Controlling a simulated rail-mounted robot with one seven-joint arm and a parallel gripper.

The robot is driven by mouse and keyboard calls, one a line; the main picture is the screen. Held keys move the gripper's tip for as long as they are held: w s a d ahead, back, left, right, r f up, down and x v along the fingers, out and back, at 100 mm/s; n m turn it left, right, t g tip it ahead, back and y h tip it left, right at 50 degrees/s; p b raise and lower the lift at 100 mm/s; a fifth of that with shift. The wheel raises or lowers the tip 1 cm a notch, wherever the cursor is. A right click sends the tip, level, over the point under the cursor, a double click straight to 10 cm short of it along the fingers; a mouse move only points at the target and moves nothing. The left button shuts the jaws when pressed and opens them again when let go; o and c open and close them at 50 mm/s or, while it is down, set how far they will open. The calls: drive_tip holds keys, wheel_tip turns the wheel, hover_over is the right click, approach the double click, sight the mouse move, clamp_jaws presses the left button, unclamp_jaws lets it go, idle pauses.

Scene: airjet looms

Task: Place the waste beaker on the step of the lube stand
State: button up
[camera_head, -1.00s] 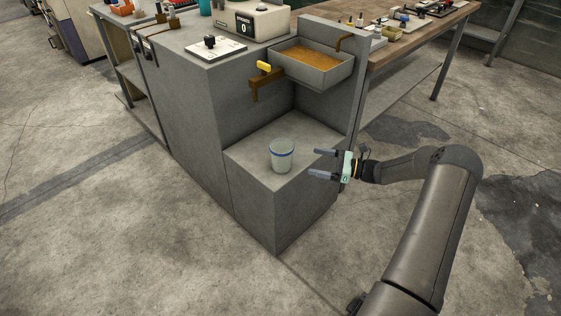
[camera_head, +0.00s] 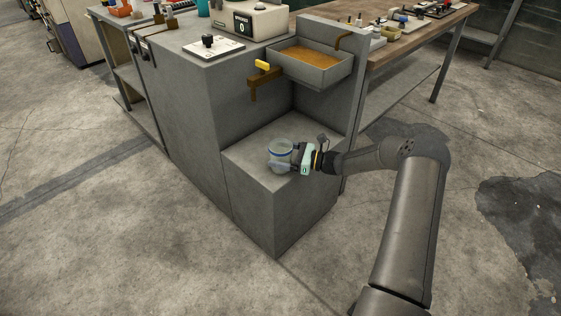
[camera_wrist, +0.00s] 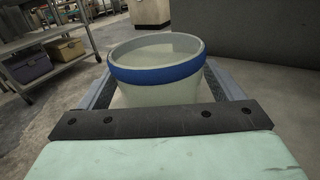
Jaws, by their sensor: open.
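The waste beaker (camera_head: 280,150), a clear cup with a blue band near its rim, stands upright on the step (camera_head: 252,160) of the grey lube stand (camera_head: 188,110). My gripper (camera_head: 281,163) is at the beaker, reaching in from the right, with its fingers open on either side of it. In the wrist view the beaker (camera_wrist: 157,78) sits between the two fingers, close to the palm. The beaker's lower part is hidden by the gripper there, so finger contact is hard to tell.
Above the step hang a tray (camera_head: 320,72) of amber liquid and a brown tap with a yellow handle (camera_head: 262,65). The stand's wall rises behind the step. A wooden workbench (camera_head: 385,52) with small parts stands at the back right. The floor in front is clear.

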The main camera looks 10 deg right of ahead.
drive_tip(key=c, duration=1.2)
drive_tip(key=shift+r, duration=0.1)
